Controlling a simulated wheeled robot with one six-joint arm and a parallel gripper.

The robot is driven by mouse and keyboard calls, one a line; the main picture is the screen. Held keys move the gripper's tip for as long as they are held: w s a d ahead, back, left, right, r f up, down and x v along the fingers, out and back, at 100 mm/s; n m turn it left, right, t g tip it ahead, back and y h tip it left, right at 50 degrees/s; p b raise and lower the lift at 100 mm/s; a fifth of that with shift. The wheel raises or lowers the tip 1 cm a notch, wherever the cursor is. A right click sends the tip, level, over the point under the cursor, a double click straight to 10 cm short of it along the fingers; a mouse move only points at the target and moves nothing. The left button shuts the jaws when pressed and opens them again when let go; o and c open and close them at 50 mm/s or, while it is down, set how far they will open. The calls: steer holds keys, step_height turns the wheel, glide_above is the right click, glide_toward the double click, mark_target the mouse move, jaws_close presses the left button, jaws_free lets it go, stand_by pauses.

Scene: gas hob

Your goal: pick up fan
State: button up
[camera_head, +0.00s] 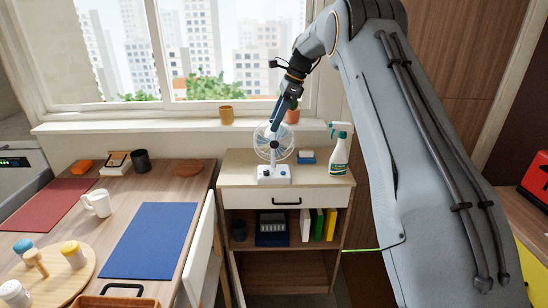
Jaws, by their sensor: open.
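A small white desk fan (273,172) with a round wire cage and a square base stands upright on the light top of a small cabinet (235,172). My gripper (277,126) comes down from the upper right, and its tip overlaps the top of the fan's cage in the picture. The jaws are open. I cannot tell whether the fingers touch the cage or are in front of it.
A spray bottle (339,148) and a small blue item (306,157) stand right of the fan. Pots, including an orange one (226,115), stand on the windowsill behind. A wooden table (150,180) with a blue mat (150,240) is left. My arm covers the right side.

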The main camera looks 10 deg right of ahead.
steer(key=shift+x, duration=0.85)
jaws_close()
steer(key=shift+r, duration=0.15)
steer(key=shift+r, duration=0.1)
